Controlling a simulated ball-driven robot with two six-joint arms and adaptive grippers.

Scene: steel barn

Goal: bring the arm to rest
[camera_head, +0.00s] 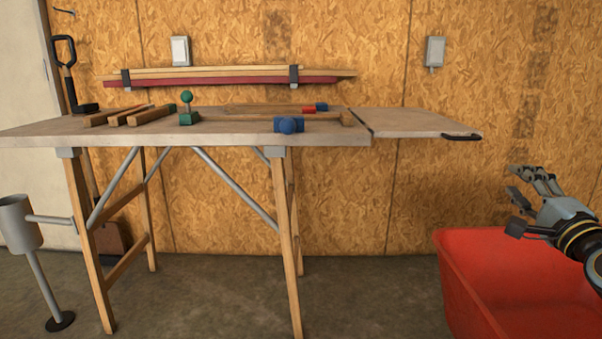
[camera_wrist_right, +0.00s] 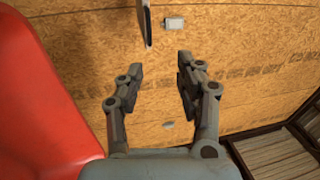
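My right gripper (camera_head: 518,208) is at the right side of the head view, above and beside a red bin. It points left toward the workbench and is apart from it. In the right wrist view the two fingers of this gripper (camera_wrist_right: 157,75) stand apart with nothing between them. My left gripper is not in view.
A folding workbench (camera_head: 240,134) carries wooden bars (camera_head: 130,115), a green part with a ball (camera_head: 188,108), and blue and red blocks (camera_head: 289,125). Its side leaf (camera_head: 415,122) reaches toward my right gripper. The red bin (camera_head: 470,243) stands below the gripper. Grey floor is clear between them.

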